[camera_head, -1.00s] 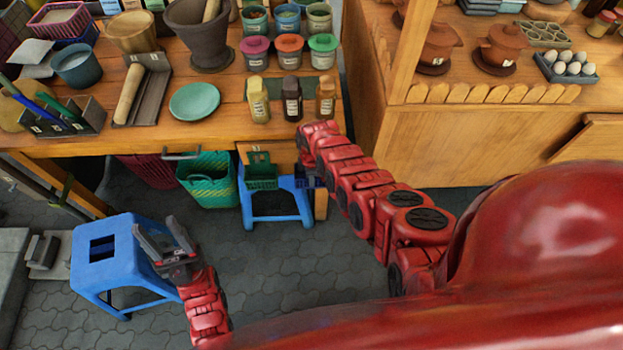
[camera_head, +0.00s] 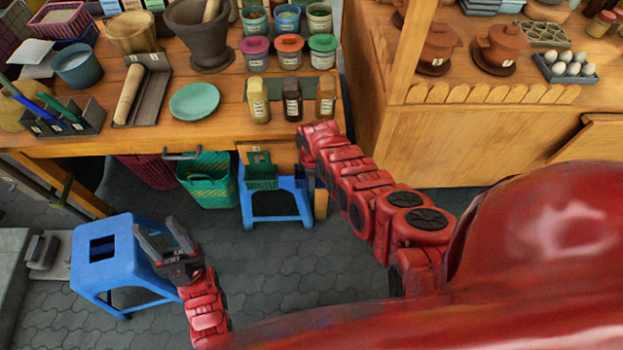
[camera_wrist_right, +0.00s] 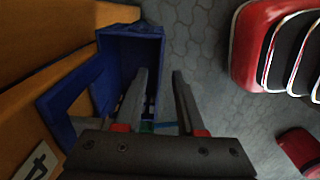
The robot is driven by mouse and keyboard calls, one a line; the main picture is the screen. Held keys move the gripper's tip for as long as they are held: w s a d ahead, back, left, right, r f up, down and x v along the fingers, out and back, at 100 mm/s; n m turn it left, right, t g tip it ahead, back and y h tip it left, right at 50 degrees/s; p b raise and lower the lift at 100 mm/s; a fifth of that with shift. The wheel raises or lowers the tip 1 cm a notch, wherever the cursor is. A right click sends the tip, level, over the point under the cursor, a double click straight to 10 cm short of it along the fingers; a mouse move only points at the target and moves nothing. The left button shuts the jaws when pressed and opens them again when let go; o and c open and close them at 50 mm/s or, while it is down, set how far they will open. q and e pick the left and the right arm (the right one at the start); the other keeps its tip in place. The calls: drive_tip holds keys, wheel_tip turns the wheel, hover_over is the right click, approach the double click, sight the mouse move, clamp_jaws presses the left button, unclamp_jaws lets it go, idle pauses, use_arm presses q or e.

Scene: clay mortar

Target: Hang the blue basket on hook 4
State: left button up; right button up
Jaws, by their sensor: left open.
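The blue basket (camera_wrist_right: 133,45) shows in the right wrist view beside a wooden front panel, its raised blue back piece towards the panel. A white label reading 4 (camera_wrist_right: 40,163) is on the wood near it; the hook itself is not clearly visible. In the head view the basket is a small dark blue patch (camera_head: 309,180) below the table edge, and my right arm hides the right gripper. My left gripper (camera_head: 156,224) is open and empty above a blue stool.
A green basket (camera_head: 261,177) hangs left of the blue one. A second blue stool (camera_head: 277,218) stands below them, and a larger green basket (camera_head: 208,180) sits to the left. The wooden table (camera_head: 222,130) carries jars and a mortar.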

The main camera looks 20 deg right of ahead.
wheel_tip(320, 180, up, 3)
drive_tip(key=shift+r+p, duration=0.2)
drive_tip(key=shift+p, duration=0.5)
drive_tip(key=shift+w+r, duration=0.1)
drive_tip(key=shift+r, duration=0.2)
wheel_tip(320, 180, up, 14)
drive_tip(key=shift+f, duration=0.25)
